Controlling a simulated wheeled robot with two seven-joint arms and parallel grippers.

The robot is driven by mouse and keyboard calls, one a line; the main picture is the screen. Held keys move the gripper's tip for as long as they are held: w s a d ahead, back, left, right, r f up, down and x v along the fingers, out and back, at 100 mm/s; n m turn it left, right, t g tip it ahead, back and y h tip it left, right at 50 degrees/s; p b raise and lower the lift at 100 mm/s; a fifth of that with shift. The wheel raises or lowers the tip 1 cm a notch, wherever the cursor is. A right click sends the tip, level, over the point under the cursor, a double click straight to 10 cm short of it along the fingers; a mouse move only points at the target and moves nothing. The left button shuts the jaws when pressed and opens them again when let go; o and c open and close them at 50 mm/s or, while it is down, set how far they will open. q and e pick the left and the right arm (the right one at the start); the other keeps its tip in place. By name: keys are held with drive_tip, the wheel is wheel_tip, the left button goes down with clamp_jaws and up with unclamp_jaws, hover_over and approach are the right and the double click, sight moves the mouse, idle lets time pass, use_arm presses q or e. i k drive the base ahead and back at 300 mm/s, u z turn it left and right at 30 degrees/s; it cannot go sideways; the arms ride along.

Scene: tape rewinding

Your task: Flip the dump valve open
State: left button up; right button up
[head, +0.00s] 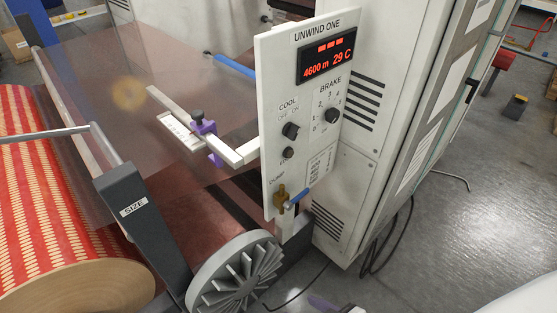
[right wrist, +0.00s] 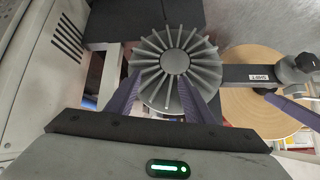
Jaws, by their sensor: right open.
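The dump valve (head: 280,197) is a small brass body low on the white panel (head: 270,120) headed UNWIND ONE, beneath the DUMP label. Its blue lever (head: 299,195) points to the right and slightly up, roughly across the brass body. My right gripper (right wrist: 160,82) is open and empty in the right wrist view, its purple fingers spread in front of a grey finned wheel (right wrist: 174,62). In the head view only a bit of purple finger (head: 322,303) shows at the bottom edge, below and apart from the valve.
The finned wheel (head: 240,283) stands low in front of the panel. Floor at right is mostly clear.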

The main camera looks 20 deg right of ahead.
sight(288, 204)
drive_tip(key=k, duration=1.35)
drive_tip(key=z, duration=0.65)
drive_tip(key=i, duration=1.25)
drive_tip(key=u, duration=0.75)
